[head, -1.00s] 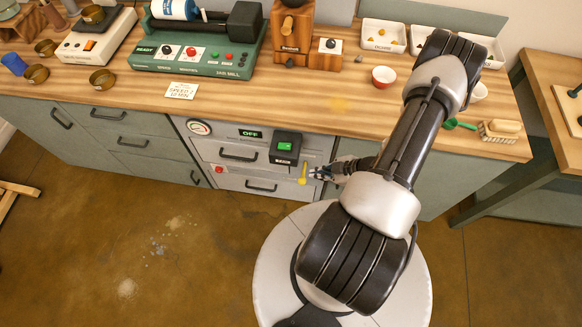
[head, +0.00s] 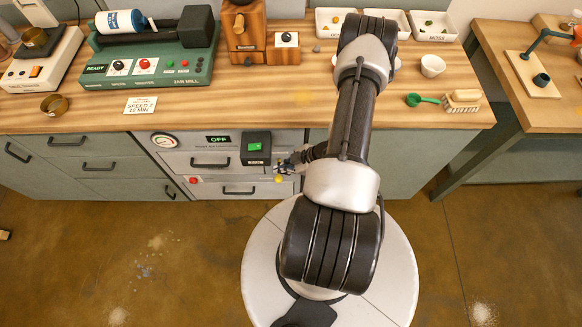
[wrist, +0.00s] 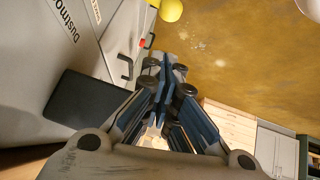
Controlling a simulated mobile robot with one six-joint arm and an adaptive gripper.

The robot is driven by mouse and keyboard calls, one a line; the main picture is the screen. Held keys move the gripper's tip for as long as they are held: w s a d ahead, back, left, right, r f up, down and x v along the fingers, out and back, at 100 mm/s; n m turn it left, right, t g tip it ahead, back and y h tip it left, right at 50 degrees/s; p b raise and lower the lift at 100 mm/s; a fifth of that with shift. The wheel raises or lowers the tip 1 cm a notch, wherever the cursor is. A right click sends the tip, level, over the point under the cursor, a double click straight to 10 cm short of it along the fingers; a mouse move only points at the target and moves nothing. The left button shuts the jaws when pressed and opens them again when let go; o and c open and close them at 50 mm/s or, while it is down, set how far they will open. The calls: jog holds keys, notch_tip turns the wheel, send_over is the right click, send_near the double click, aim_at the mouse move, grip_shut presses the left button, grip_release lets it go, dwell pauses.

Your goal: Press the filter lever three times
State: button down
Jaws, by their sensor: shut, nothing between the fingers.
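The filter lever shows as a yellow knob (head: 279,179) at the cabinet front, just below the black switch box; its arm cannot be made out in the head view. In the wrist view the round yellow knob (wrist: 171,10) is at the top edge, with a second bit of yellow beside it. My gripper (head: 281,167) is at the cabinet front, right by the knob. In the wrist view its fingertips (wrist: 166,66) are together and empty, with a visible gap in the picture between them and the knob. Whether they touch it cannot be told.
The grey dust cabinet has a gauge (head: 165,140), an OFF display (head: 218,139), a switch box (head: 256,148) with a green switch, drawer handles and a red button (head: 193,180). The wooden worktop (head: 300,100) overhangs above. The floor in front is clear.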

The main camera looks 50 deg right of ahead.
aim_at(280, 181)
jog(key=b+x, duration=0.1)
jog(key=x, duration=0.3)
jog(key=shift+s, duration=0.15)
jog(key=shift+d+f+b, duration=0.15)
jog(key=shift+f+b, duration=0.05)
jog(key=shift+f, duration=0.4)
jog(key=shift+d+f+b, duration=0.15)
jog(key=shift+d+f, duration=0.05)
jog(key=shift+f, duration=0.4)
jog(key=shift+d+f, duration=0.15)
jog(key=shift+f, duration=0.3)
jog(key=shift+f, duration=0.1)
jog(key=shift+s+a+f+h+b, duration=0.2)
jog(key=shift+f+h+b, duration=0.1)
jog(key=shift+b, duration=0.2)
